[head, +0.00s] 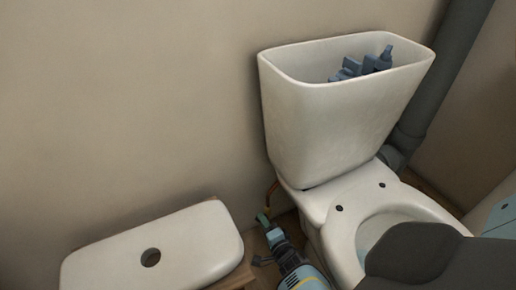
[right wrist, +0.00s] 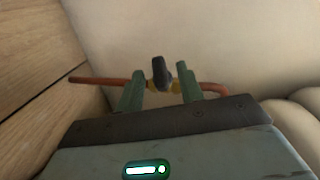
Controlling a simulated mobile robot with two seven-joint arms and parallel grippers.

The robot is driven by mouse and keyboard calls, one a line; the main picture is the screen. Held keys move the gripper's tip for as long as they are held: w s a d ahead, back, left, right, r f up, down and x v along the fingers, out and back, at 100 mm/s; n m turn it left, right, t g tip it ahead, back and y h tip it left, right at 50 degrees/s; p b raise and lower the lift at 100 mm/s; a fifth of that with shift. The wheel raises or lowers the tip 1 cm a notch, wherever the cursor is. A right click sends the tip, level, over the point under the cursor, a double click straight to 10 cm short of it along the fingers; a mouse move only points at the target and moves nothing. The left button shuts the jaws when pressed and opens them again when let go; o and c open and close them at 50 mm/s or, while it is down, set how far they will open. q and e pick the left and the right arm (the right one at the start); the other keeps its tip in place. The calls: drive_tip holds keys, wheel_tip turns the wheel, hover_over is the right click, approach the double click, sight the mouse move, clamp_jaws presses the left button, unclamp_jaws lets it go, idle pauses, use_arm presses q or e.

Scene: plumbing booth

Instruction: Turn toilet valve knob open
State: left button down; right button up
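The valve has a dark knob (right wrist: 160,70) on a brass body (right wrist: 175,84), set in a copper pipe (right wrist: 95,80) in the right wrist view. The pipe also shows below the cistern in the head view (head: 272,190). My right gripper (right wrist: 159,84) is open, with one finger on each side of the knob. A gap shows between the knob and each finger; I cannot tell how deep the knob sits between them. In the head view my right gripper (head: 265,222) is low, left of the toilet, and hides the knob. My left gripper is not in view.
The toilet (head: 325,205) stands against the wall, its cistern (head: 325,120) open with blue-grey fittings (head: 360,66) inside. The cistern lid (head: 185,245) lies on a wooden support at lower left. A grey drain pipe (head: 440,80) rises behind the toilet at right.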

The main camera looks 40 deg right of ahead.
drive_tip(key=b+x, duration=0.2)
drive_tip(key=x, duration=0.1)
drive_tip(key=shift+f, duration=0.1)
drive_tip(key=shift+w+d+b, duration=0.15)
drive_tip(key=shift+w+b, duration=0.3)
drive_tip(key=shift+w, duration=0.05)
drive_tip(key=c, duration=0.8)
drive_tip(key=g+p, duration=0.1)
drive_tip(key=p, duration=0.2)
drive_tip(key=shift+n, duration=0.3)
clamp_jaws()
drive_tip(key=shift+n+g+p, duration=0.3)
drive_tip(key=shift+g+p, duration=0.6)
drive_tip(key=shift+p, duration=0.3)
drive_tip(key=shift+s+d+f+n+g+p, duration=0.15)
drive_tip(key=shift+n+g+p, duration=0.25)
drive_tip(key=shift+g, duration=0.5)
drive_tip(key=shift+f+g, duration=0.2)
drive_tip(key=shift+g, duration=0.5)
drive_tip(key=shift+s+d+n, duration=0.1)
drive_tip(key=shift+n, duration=0.2)
